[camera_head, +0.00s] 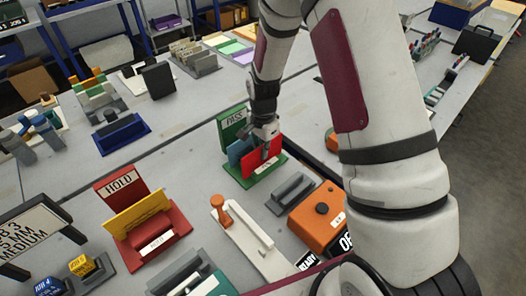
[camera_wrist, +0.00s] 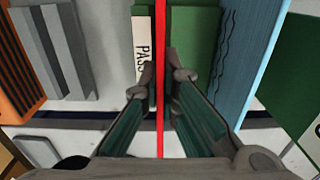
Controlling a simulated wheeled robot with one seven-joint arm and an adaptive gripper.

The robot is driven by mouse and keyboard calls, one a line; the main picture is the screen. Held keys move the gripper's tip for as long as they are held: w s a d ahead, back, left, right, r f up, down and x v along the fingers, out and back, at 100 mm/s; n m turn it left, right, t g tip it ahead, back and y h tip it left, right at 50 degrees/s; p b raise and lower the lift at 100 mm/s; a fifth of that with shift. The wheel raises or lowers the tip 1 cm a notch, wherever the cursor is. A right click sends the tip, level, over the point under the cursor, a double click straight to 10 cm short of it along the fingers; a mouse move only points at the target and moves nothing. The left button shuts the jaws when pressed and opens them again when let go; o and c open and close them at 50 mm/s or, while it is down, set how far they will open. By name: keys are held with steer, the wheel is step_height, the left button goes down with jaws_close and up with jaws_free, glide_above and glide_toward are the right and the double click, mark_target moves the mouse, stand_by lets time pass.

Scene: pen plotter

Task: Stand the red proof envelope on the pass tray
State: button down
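The red proof envelope (camera_head: 254,160) stands upright at the green pass tray (camera_head: 272,172), in front of a blue envelope (camera_head: 237,150) and the PASS back panel. In the wrist view the red envelope (camera_wrist: 160,120) shows edge-on as a thin red strip between my fingers. My gripper (camera_head: 267,139) is above the tray, its fingertips (camera_wrist: 160,70) closed in on both sides of the envelope. The blue envelope (camera_wrist: 245,60) is to the right there, apart from the fingers. Whether the red envelope's lower edge touches the tray is hidden.
A grey slotted holder (camera_head: 291,193) and an orange box (camera_head: 318,216) stand just in front of the tray. A red HOLD tray (camera_head: 160,243) with a yellow envelope (camera_head: 138,212) is at the left. Bare table (camera_head: 190,160) lies left of the pass tray.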

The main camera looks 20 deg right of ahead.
steer(key=shift+f, duration=0.2)
steer(key=shift+f, duration=0.15)
steer(key=c, duration=1.8)
jaws_free()
